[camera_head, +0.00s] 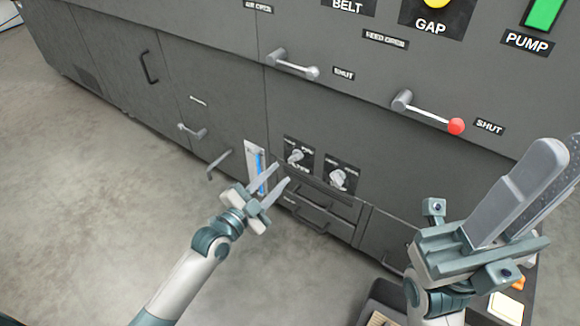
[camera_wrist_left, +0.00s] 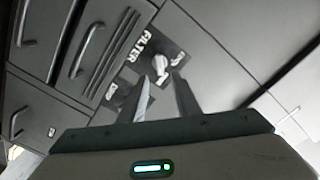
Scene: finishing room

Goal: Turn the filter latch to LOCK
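The filter latch (camera_head: 296,156) is a pale knob on a small dark plate low on the grey machine front. In the left wrist view the latch (camera_wrist_left: 160,65) shows beside the word FILTER, and the lettering by its far end is too blurred to read. My left gripper (camera_head: 281,175) is open and empty, with its fingers just short of the latch plate. In the left wrist view its two fingertips (camera_wrist_left: 163,79) lie apart below the latch, and I see no contact. My right gripper (camera_head: 555,148) is raised at the right, apparently open and empty, its fingers partly overlapping.
A similar knob (camera_head: 337,178) sits right of the latch. A blue-striped gauge (camera_head: 259,172) is to its left. Drawer handles (camera_head: 308,217) stick out below. A red-tipped lever (camera_head: 455,126) stands above right. The floor (camera_head: 90,190) at left is clear.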

